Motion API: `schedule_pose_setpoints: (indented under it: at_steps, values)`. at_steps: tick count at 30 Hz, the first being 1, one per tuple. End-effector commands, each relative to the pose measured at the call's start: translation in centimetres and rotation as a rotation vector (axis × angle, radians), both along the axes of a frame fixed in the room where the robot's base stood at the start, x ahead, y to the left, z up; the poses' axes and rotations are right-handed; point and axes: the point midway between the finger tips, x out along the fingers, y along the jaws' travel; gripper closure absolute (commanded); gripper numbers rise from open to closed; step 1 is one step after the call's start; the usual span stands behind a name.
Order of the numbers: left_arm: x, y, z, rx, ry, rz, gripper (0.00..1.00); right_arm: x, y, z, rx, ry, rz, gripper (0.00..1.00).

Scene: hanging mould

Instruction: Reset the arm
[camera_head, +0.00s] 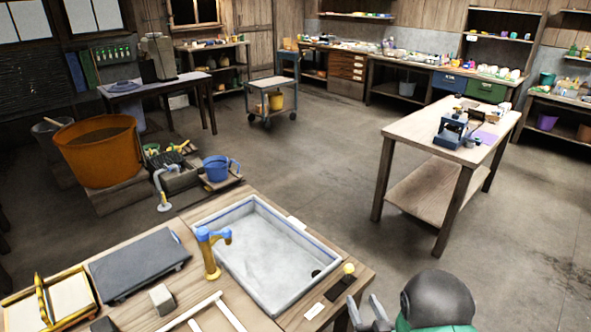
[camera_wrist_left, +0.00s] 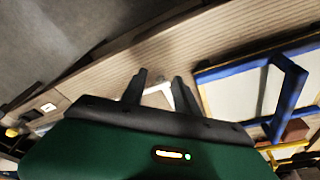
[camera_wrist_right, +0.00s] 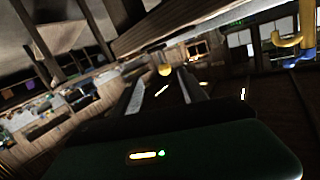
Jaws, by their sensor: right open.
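My right gripper (camera_head: 362,298) is at the bottom of the head view, just off the right end of the wooden sink bench (camera_head: 355,276). Its two fingers stand apart. In the right wrist view the right gripper (camera_wrist_right: 163,80) shows nothing clasped between its fingers. My left gripper is outside the head view. In the left wrist view the left gripper (camera_wrist_left: 160,82) has its fingers apart, over a wooden surface. A whitish piece (camera_wrist_left: 158,98) shows between and beyond them; I see no clear contact with it.
The bench carries a sink (camera_head: 262,262), a yellow and blue tap (camera_head: 210,250), a dark grey slab (camera_head: 137,265), a grey block (camera_head: 163,299), a white frame (camera_head: 205,315) and a yellow-edged tray (camera_head: 48,301). Floor (camera_head: 320,165) is clear toward the worktable (camera_head: 440,128).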

Motion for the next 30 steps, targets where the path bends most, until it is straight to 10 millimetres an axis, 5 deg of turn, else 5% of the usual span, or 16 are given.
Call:
schedule_pose_setpoints:
  at_steps: [3, 7, 15, 18, 30]
  values:
    - [0.0, 0.0, 2.2, 0.000, 0.000, 0.000, 0.64, 0.2, 0.1, 2.4, -0.053, 0.207, -0.019, 0.50]
    - [0.0, 0.0, 3.9, 0.000, -0.001, 0.000, 0.64, -2.9, 0.6, 3.7, -0.105, 0.500, -0.026, 0.50]
    - [0.0, 0.0, 6.6, 0.000, 0.000, 0.000, 0.64, -15.8, 2.7, 7.9, -0.152, 1.045, 0.035, 0.50]
    - [0.0, 0.0, 6.9, 0.000, 0.000, 0.000, 0.64, -19.0, 3.2, 8.8, -0.155, 1.151, 0.058, 0.50]
    - [0.0, 0.0, 6.8, 0.000, 0.000, 0.000, 0.64, -20.5, 3.4, 8.9, -0.157, 1.198, 0.068, 0.50]
